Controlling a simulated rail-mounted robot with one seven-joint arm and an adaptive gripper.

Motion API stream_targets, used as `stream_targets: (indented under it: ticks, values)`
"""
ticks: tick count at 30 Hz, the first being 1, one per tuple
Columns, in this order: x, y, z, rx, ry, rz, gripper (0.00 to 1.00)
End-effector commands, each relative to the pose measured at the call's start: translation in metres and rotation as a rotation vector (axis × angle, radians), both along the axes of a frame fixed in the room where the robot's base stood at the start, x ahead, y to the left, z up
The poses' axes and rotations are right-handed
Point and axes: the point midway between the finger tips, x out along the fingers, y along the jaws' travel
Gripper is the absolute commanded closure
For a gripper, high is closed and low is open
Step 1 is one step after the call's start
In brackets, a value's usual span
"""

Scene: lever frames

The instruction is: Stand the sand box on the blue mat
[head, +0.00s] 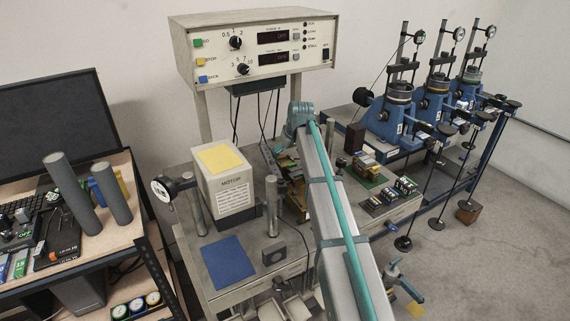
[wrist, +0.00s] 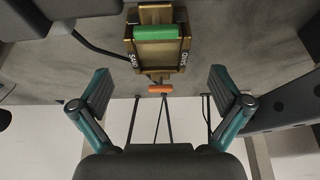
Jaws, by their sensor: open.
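The sand box (wrist: 160,53) is a brass-coloured box with SAND lettering on both sides and a green bar across it. In the wrist view it sits on a grey surface at top centre. My gripper (wrist: 160,88) is open and empty, its two fingers spread left and right; the box lies ahead, midway between them, not gripped. In the head view my arm covers the gripper, and I cannot tell which brownish piece beside the arm is the sand box. The blue mat (head: 229,262) lies flat and empty at the bench's front left.
A motor box (head: 226,178) with a yellow top stands behind the mat, with metal posts beside it. A small dark block (head: 274,254) sits right of the mat. A control panel (head: 260,45) rises behind. Blue lever frames (head: 392,118) stand at the right.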

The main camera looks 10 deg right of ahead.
Motion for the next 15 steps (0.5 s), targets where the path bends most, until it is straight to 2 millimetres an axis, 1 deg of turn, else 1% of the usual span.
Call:
stream_targets:
  ticks: [5, 12, 15]
  values:
    - [0.003, 0.001, -0.010, -0.001, 0.002, 0.000, 0.00]
    - [0.013, 0.003, -0.038, 0.000, 0.002, 0.001, 0.00]
    - [0.015, 0.004, -0.046, -0.001, 0.001, 0.001, 0.00]
